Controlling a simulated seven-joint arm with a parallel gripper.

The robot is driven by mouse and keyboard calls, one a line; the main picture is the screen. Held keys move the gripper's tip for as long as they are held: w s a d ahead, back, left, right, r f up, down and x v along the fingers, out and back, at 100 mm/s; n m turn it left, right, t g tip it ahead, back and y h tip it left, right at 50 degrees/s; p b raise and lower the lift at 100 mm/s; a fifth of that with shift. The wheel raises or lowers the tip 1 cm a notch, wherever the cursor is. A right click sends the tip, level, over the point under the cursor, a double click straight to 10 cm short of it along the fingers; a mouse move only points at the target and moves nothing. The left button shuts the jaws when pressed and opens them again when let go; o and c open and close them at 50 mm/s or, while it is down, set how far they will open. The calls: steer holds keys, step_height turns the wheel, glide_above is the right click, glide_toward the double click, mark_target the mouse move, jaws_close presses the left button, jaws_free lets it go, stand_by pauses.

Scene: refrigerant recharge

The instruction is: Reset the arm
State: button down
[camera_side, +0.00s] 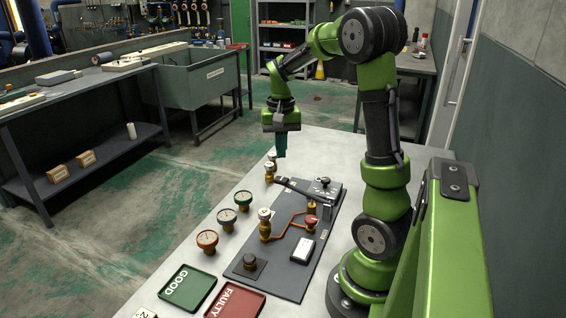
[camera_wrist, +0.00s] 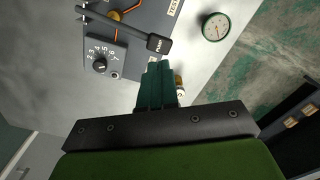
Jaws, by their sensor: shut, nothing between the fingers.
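My gripper (camera_side: 280,154) points down above the far end of the worktable, clear of the panel. Its teal fingers also show in the wrist view (camera_wrist: 158,68), closed together and empty. The dark grey panel (camera_side: 272,271) lies flat on the table below and nearer the camera. A black lever (camera_side: 300,189) on it reaches toward my gripper; in the wrist view its labelled end (camera_wrist: 158,44) lies just beyond the fingertips. A numbered dial block (camera_wrist: 100,62) sits beside it. A small brass fitting (camera_side: 270,172) stands on the table near my gripper, partly hidden behind the fingers in the wrist view.
A green GOOD tray (camera_side: 176,302) and a red FAULTY tray (camera_side: 252,311) lie at the near edge. The air around my gripper looks free.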

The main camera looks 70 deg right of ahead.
steer(key=shift+f, duration=0.15)
steer(key=s+a+r+n+t, duration=0.1)
steer(key=a+r+n+t, duration=0.1)
steer(key=a, duration=0.6)
steer(key=s+a+r+n+t+y, duration=0.1)
steer(key=s+a+r+n+t, duration=0.1)
steer(key=a, duration=0.7)
steer(key=s+a+r+n+t+y, duration=0.1)
steer(key=s+a+r+n+t, duration=0.1)
steer(key=a, duration=0.6)
steer(key=shift+a+r+n+t, duration=0.4)
steer(key=shift+r+n+t, duration=0.2)
steer(key=shift+r+n, duration=0.35)
steer(key=c, duration=1.8)
jaws_free()
steer(key=shift+s, duration=0.1)
